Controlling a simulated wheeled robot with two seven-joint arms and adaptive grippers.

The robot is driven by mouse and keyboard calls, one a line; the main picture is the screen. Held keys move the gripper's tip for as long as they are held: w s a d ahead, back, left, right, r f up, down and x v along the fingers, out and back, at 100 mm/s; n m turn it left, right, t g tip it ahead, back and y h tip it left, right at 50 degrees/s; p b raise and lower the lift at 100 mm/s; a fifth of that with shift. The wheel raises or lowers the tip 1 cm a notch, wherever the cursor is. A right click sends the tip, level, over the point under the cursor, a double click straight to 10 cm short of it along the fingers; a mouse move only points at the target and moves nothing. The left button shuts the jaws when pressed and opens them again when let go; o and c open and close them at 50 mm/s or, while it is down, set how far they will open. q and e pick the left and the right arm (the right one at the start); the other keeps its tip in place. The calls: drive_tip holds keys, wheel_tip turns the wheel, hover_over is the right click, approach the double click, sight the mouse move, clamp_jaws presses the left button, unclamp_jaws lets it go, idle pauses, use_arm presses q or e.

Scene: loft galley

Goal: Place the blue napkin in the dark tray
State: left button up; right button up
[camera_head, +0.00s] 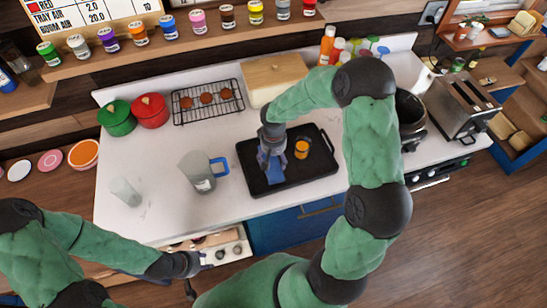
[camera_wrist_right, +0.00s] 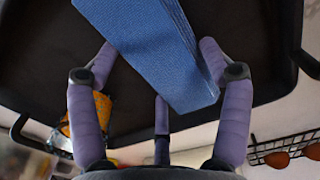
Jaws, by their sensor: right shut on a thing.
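The blue napkin (camera_head: 268,168) is a folded cloth over the left part of the dark tray (camera_head: 305,174), which lies flat on the white counter. My right gripper (camera_head: 272,150) is shut on the napkin, reaching down from above the tray. In the right wrist view, the napkin (camera_wrist_right: 160,50) passes between the purple fingers of the gripper (camera_wrist_right: 155,85), with the dark tray (camera_wrist_right: 40,55) behind it. I cannot tell whether the napkin touches the tray floor. My left gripper (camera_head: 190,266) hangs low by the counter's front edge, far from the tray; its fingers are unclear.
A measuring jug (camera_head: 198,172) with a blue handle and a clear glass (camera_head: 125,191) stand to the left. A cooling rack (camera_head: 207,100) and wooden box (camera_head: 273,76) are behind; a toaster (camera_head: 460,102) is right.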

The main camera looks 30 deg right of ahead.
sight(273, 159)
drive_tip(key=shift+f, duration=0.2)
drive_tip(key=o, duration=1)
drive_tip(key=shift+o, duration=0.2)
drive_tip(key=shift+r, duration=0.1)
drive_tip(key=shift+r, duration=0.15)
wheel_tip(273, 159, up, 12)
drive_tip(key=p, duration=0.1)
